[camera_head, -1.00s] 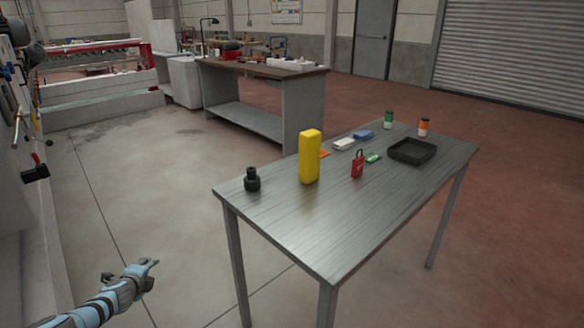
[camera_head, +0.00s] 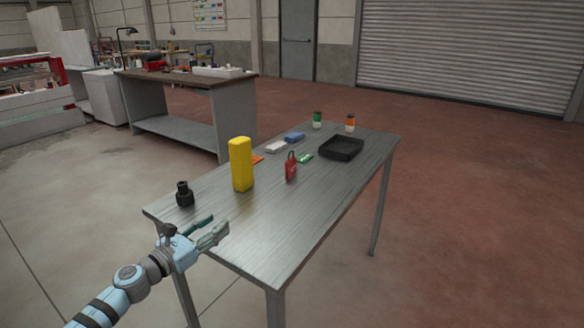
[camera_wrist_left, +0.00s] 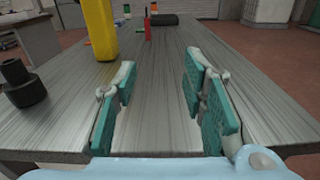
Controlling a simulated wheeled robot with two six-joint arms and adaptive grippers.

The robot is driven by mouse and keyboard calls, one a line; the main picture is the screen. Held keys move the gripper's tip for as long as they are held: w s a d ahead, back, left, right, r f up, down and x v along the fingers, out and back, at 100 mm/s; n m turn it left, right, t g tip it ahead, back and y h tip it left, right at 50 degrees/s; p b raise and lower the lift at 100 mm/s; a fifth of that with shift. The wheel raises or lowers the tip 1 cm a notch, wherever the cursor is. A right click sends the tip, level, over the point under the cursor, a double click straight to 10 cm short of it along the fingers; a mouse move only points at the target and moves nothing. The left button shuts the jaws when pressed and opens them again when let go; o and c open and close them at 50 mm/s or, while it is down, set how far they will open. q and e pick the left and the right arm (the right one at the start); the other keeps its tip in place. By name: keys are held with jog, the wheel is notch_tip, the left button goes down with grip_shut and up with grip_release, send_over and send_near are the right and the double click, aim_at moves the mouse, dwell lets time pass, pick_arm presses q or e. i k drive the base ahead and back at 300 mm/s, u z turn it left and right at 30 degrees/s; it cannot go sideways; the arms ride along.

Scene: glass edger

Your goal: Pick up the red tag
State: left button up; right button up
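The red tag (camera_head: 291,167), shaped like a padlock with a dark shackle, stands on the metal table (camera_head: 290,222), right of a tall yellow block (camera_head: 241,164). In the left wrist view the red tag (camera_wrist_left: 148,28) shows small and far ahead, close to the yellow block (camera_wrist_left: 99,28). My left gripper (camera_head: 219,227) is at the table's near left edge, well short of the tag. Its two green-padded fingers (camera_wrist_left: 158,90) are apart with nothing between them. My right gripper is in neither view.
A black fitting (camera_head: 184,195) stands near the left edge. Behind the tag are a green piece (camera_head: 306,157), a white block (camera_head: 276,147), a blue block (camera_head: 294,137), a black tray (camera_head: 341,147) and two small jars. The table's near right part is clear.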

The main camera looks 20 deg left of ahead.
aim_at(290, 165)
jog(key=i, duration=1.25)
jog(key=z, duration=0.2)
